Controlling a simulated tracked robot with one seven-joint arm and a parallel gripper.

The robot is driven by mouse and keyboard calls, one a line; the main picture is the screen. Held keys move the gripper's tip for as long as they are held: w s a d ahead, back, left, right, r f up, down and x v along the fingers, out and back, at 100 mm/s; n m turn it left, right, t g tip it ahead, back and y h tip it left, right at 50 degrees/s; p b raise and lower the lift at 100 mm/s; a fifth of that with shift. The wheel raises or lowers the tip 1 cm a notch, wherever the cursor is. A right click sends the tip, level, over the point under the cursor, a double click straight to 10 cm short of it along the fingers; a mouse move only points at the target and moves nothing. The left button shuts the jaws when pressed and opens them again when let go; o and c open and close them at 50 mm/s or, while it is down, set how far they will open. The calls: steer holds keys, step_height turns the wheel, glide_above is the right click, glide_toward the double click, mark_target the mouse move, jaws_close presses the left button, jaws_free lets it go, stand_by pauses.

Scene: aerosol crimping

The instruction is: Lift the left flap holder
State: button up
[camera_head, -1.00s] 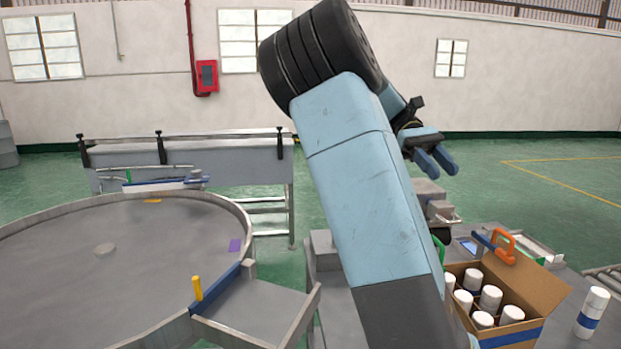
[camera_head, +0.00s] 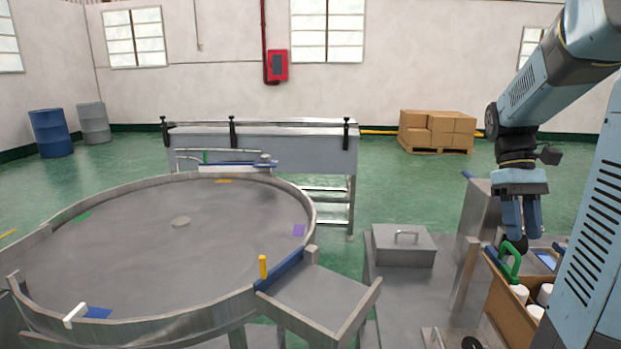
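The left flap holder (camera_head: 511,264), with a green looped handle, sits upright on the left edge of the carton (camera_head: 497,297) at the lower right. My gripper (camera_head: 522,238) hangs with its fingers pointing down, just above and slightly right of the green handle. A narrow gap shows between the two blue fingers, and I see nothing held in them. I cannot tell whether the fingertips touch the handle. White-capped cans (camera_head: 519,292) stand inside the carton. My arm hides the carton's right side, and the orange-handled holder does not show.
A metal box with a handle (camera_head: 403,247) stands left of the carton, beside a tall grey block (camera_head: 480,212). A large round table (camera_head: 140,255) with a raised rim fills the left. A conveyor (camera_head: 262,150) and stacked cardboard boxes (camera_head: 437,130) stand behind.

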steer(key=s+a+r+m+t, duration=0.1)
steer(key=s+a+t, duration=0.3)
steer(key=a, duration=0.4)
steer(key=s+a+r+m+t, duration=0.1)
steer(key=s+a+t, duration=0.3)
steer(key=a+t, duration=0.3)
steer(key=shift+s+a+r, duration=0.25)
steer(key=shift+a+r, duration=0.05)
steer(key=shift+a, duration=0.6)
step_height(320, 180, up, 4)
steer(key=m+g+h, duration=0.1)
steer(key=g+h, duration=0.1)
steer(key=g, duration=0.3)
glide_above(511, 246)
steer(key=a, duration=0.3)
steer(key=d+f, duration=0.1)
steer(key=f, duration=0.8)
steer(key=d+f, duration=0.1)
steer(key=f, duration=0.4)
steer(key=shift+d, duration=0.3)
steer(key=shift+c, duration=0.2)
jaws_close()
